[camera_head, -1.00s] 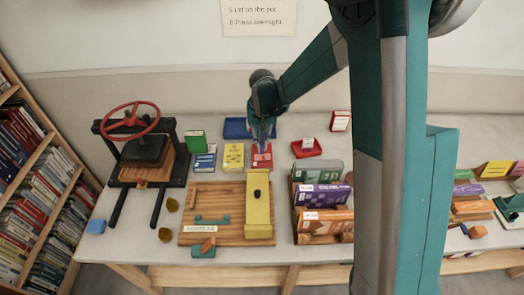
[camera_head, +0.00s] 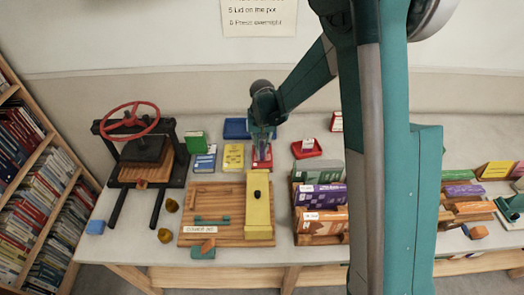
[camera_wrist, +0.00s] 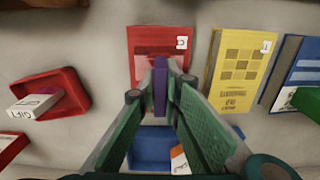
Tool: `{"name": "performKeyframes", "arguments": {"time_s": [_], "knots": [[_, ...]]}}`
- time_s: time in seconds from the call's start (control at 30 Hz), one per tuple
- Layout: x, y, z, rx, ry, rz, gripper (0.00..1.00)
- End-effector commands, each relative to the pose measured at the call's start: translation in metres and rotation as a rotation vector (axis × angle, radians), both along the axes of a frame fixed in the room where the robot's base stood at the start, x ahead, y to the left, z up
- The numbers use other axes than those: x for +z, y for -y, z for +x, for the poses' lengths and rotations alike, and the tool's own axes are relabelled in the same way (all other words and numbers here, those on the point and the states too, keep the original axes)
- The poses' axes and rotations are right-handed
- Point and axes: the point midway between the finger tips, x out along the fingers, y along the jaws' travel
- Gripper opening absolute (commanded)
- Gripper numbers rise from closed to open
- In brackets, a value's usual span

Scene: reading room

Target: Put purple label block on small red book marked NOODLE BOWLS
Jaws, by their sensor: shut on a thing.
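The purple label block (camera_wrist: 160,85) is upright between my gripper's fingertips (camera_wrist: 161,80) in the wrist view. My gripper is shut on it, above the near part of the small red book (camera_wrist: 160,38). Whether the block touches the cover cannot be told. The red book lies flat; a white tag is at one corner, and its title is too small or hidden to read. In the head view, my gripper (camera_head: 262,140) is over the red book (camera_head: 270,163), covering much of it, and a bit of the purple block shows below the fingers.
A yellow book (camera_head: 233,157) lies close beside the red one, with a blue book (camera_head: 205,161) further left. A red tray (camera_wrist: 55,98) holds a white block marked GIFT (camera_wrist: 35,105). A blue tray (camera_wrist: 151,148) is behind. A book rack (camera_head: 318,229) stands in front at right.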

Motion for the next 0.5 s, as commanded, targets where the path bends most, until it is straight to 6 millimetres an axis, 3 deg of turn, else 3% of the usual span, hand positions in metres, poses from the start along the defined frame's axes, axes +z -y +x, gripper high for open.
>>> {"name": "performKeyframes", "arguments": {"time_s": [0.23, 0.27, 0.37, 0.5], "knots": [[-0.0039, 0.0, 0.0, 0.0, 0.0, 0.0, 0.0], [-0.0035, 0.0, 0.0, 0.0, 0.0, 0.0, 0.11], [-0.0029, 0.0, 0.0, 0.0, 0.0, 0.0, 0.23], [-0.0029, 0.0, 0.0, 0.0, 0.0, 0.0, 0.23]]}}
